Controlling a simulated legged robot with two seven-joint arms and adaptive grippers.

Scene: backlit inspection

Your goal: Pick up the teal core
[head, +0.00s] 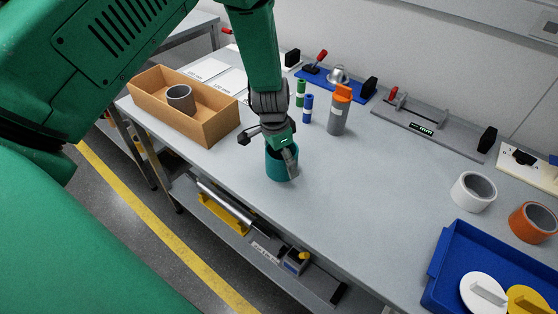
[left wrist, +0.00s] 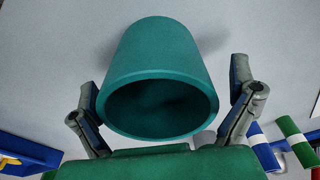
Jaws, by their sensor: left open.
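The teal core (head: 275,170) is a hollow cylinder standing on the grey bench near its front edge. My left gripper (head: 279,152) comes down over it from above, and one finger shows against its right side. In the left wrist view the core (left wrist: 160,55) fills the middle, with its dark open end facing the camera. The left gripper's fingers (left wrist: 164,92) are open, one on each side of the core, with a visible gap on the right. On the left a finger lies close to the rim; I cannot tell whether it touches. My right gripper is not in view.
A cardboard box (head: 205,127) with a grey ring (head: 181,98) stands to the left. Green and blue small cylinders (head: 308,108) and an orange-topped grey bottle (head: 339,113) stand behind the core. A blue tray (head: 442,262) and white roll (head: 473,191) are at right. The bench between is clear.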

